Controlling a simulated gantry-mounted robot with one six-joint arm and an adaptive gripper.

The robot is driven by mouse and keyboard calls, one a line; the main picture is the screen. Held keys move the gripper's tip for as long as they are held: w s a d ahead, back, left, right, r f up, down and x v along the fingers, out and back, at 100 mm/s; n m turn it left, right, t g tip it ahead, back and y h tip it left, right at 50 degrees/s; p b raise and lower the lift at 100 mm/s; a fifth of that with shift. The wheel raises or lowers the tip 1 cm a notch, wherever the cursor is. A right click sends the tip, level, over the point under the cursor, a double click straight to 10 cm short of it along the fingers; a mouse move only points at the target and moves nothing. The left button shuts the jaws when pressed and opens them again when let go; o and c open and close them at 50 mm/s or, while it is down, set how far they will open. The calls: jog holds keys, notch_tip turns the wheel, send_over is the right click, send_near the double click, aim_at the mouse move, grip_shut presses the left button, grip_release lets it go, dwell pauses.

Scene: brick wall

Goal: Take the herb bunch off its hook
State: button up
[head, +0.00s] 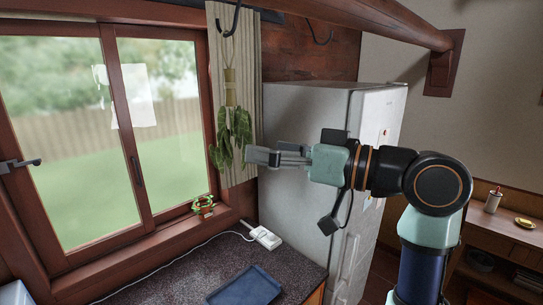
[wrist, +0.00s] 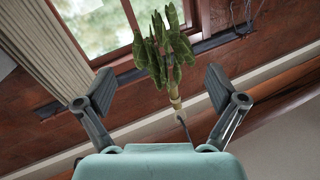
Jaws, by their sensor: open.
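The herb bunch (head: 233,125) hangs leaves down, its pale wrapped stem and string running up to a dark hook (head: 229,20) at the top of the head view. My gripper (head: 252,157) is level with the lower leaves and just right of them in that view, its jaws pointing left. In the wrist view my gripper (wrist: 160,90) is open with its fingers wide apart. The herb bunch (wrist: 166,55) shows in the gap between them, leaves toward the top of the picture. Nothing is held. Whether leaves touch a finger I cannot tell.
A curtain (head: 242,60) hangs behind the bunch, beside the window (head: 155,120). A white fridge (head: 300,110) stands behind my gripper. Below are a dark counter (head: 185,270) with a blue tray (head: 245,287), a white device (head: 263,237) with a cable, and a small potted plant (head: 203,207) on the sill.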

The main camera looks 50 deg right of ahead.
aim_at(238, 145)
jog(key=w, duration=0.2)
jog(key=w+p, duration=0.1)
jog(key=w, duration=0.1)
jog(key=w+a+p, duration=0.1)
jog(key=w, duration=0.1)
jog(key=shift+w, duration=0.15)
jog(key=shift+w+a+f, duration=0.1)
jog(key=shift+w+a, duration=0.05)
jog(key=shift+w, duration=0.45)
jog(key=c, duration=1.2)
jog(key=shift+w+r+p, duration=0.6)
jog(key=shift+r+p, duration=0.05)
jog(key=shift+p, duration=0.2)
jog(key=shift+r, duration=0.15)
jog(key=shift+w+r+p, duration=0.2)
jog(key=shift+r+p, duration=0.4)
jog(key=shift+w+r+p, duration=0.2)
jog(key=shift+r+p, duration=0.35)
